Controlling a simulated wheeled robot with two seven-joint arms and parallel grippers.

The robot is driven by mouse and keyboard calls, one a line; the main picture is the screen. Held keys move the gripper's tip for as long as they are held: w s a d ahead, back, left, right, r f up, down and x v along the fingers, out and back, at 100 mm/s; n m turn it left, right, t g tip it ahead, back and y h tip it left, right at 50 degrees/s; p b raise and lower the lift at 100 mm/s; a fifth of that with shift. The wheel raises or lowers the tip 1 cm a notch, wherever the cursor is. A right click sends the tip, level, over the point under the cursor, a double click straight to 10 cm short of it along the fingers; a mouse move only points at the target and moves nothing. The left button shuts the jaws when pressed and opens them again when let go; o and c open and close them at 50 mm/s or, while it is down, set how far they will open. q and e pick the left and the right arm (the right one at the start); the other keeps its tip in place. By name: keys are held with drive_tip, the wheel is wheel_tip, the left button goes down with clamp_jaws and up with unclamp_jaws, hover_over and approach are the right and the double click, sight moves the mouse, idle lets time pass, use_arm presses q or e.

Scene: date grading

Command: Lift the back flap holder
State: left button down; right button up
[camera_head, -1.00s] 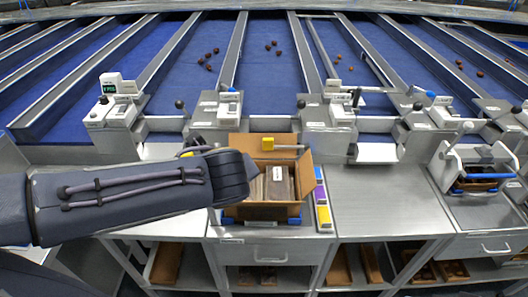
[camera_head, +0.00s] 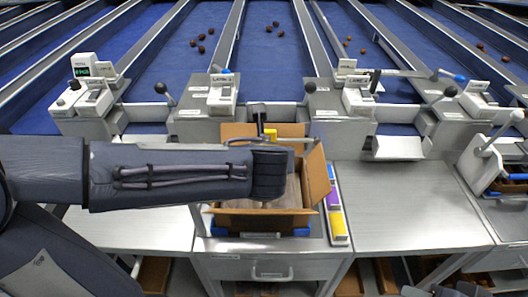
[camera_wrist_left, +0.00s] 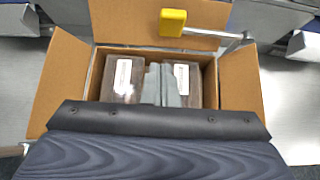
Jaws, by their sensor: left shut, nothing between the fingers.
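The back flap holder is a thin metal bar with a yellow end (camera_head: 270,134). It lies across the face of the box's back flap (camera_head: 233,130). In the left wrist view the yellow end (camera_wrist_left: 173,22) sits at the top centre, its bar running right. The open cardboard box (camera_head: 317,178) has its flaps spread. Brown packs with white labels (camera_wrist_left: 123,80) lie inside. My left gripper (camera_wrist_left: 163,68) is shut and empty over the box, its grey fingertips short of the holder in that view. In the head view my left wrist hides the fingers and part of the box.
Blue, purple and yellow blocks (camera_head: 334,198) stand in a strip right of the box. The metal worktop (camera_head: 395,200) farther right is clear. Weighing units and levers with black knobs (camera_head: 310,87) line the back. Blue sorting lanes with dates lie beyond.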

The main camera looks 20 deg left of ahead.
idle(0.3)
use_arm(q)
drive_tip(key=b+x, duration=0.5)
drive_tip(key=x, duration=0.4)
drive_tip(key=shift+w+f, duration=0.1)
drive_tip(key=shift+f, duration=0.05)
drive_tip(key=shift+w+a+f, duration=0.15)
drive_tip(key=shift+w, duration=0.15)
